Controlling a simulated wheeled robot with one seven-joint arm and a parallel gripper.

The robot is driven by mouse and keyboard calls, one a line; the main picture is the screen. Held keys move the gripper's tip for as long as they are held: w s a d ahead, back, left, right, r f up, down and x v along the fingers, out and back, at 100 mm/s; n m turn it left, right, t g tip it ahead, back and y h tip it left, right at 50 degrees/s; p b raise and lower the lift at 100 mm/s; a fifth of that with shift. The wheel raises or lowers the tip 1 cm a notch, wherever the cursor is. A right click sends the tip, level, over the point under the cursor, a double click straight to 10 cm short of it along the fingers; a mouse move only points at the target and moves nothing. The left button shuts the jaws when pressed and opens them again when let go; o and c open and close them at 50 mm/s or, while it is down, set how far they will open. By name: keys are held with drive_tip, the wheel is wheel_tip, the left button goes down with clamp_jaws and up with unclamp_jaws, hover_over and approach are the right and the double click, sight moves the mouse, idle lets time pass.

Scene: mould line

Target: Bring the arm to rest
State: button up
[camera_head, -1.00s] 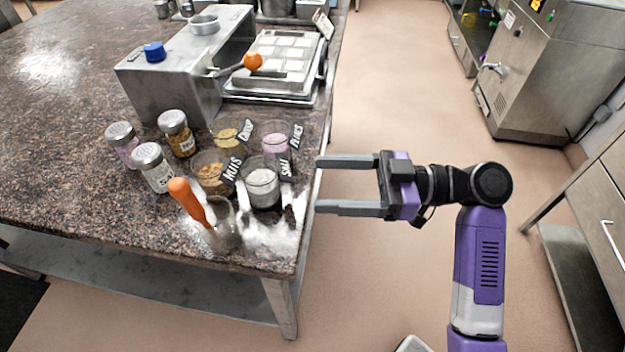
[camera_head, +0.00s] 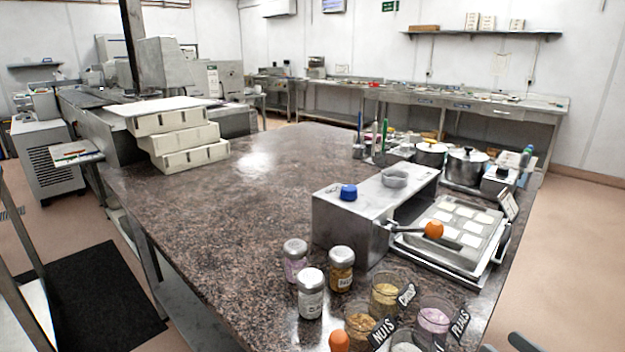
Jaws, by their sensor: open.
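Only a grey finger of my gripper (camera_head: 528,343) shows, at the bottom right edge of the head view. It is beside the right edge of the stone-topped table (camera_head: 225,215), over the floor side, with nothing seen in it. The rest of my gripper and my arm are below the frame. The gripper is open.
Near the finger stand topping cups, among them a pink one (camera_head: 433,322) and a yellow one (camera_head: 386,297), and lidded shakers (camera_head: 311,295). A metal box (camera_head: 345,225) and a mould tray (camera_head: 462,262) lie beyond. Floor to the right (camera_head: 565,260) is clear.

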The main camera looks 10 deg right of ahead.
drive_tip(key=s+f+m+g+h+p, duration=0.2)
drive_tip(key=s+f+m+h, duration=0.45)
drive_tip(key=h, duration=0.35)
drive_tip(key=s+a+r+n+y+p, duration=0.2)
drive_tip(key=s+a+n+y, duration=0.3)
drive_tip(key=s+a, duration=1.1)
drive_tip(key=shift+s+a+r+n+p, duration=0.3)
drive_tip(key=shift+s+a+n+p, duration=0.15)
drive_tip(key=shift+s+n, duration=0.5)
